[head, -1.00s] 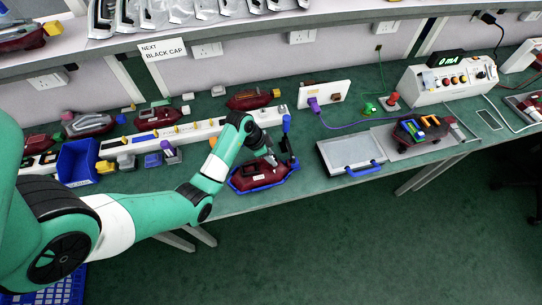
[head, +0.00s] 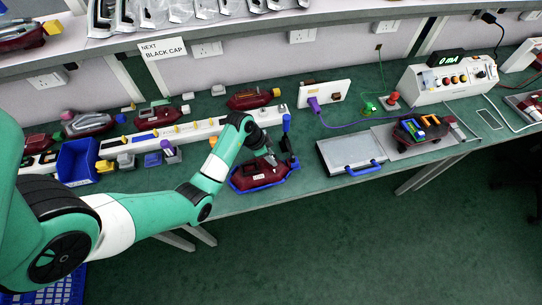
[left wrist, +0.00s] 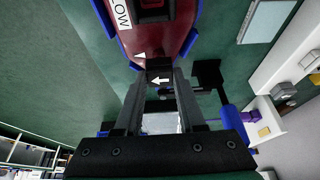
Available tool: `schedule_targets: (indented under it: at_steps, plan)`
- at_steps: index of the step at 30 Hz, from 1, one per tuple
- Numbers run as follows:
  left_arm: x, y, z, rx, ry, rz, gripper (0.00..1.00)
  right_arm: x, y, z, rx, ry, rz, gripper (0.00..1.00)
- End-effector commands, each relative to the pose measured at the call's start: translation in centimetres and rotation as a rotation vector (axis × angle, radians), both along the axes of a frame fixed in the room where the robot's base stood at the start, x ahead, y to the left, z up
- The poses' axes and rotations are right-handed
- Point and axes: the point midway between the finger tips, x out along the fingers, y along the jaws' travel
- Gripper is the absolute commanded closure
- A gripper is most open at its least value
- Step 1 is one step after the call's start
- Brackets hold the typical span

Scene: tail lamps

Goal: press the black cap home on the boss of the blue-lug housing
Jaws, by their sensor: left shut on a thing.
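A dark red housing (head: 262,172) lies in a blue-edged holder (head: 243,188) near the front edge of the bench. In the left wrist view the housing (left wrist: 150,38) fills the top, with a white label and a small white triangle near its end. My left gripper (head: 272,157) is over the housing's rear right part. In the wrist view its fingers (left wrist: 160,80) are shut on a small black cap (left wrist: 159,71) against or just above the housing's end. A white arrow shows at the cap. The boss is hidden, and I cannot tell how far the cap sits on it. My right gripper is not in view.
A blue upright post (head: 286,123) stands close behind the gripper. A white rail (head: 200,130) with small parts runs behind. A grey tray with a blue handle (head: 350,153) lies to the right, then another housing (head: 408,133) on a mat. A blue bin (head: 77,163) is left.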

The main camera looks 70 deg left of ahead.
Motion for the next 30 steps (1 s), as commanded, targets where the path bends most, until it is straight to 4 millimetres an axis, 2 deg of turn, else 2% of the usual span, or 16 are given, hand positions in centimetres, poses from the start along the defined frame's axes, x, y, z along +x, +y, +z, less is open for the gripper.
schedule_targets:
  at_steps: [11,30]
  plan:
    - [0.0,0.0,0.0,-0.001,0.000,0.000,1.00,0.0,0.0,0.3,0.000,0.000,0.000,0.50]
    - [0.0,0.0,-1.6,-0.001,0.000,0.000,1.00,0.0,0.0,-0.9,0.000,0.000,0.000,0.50]
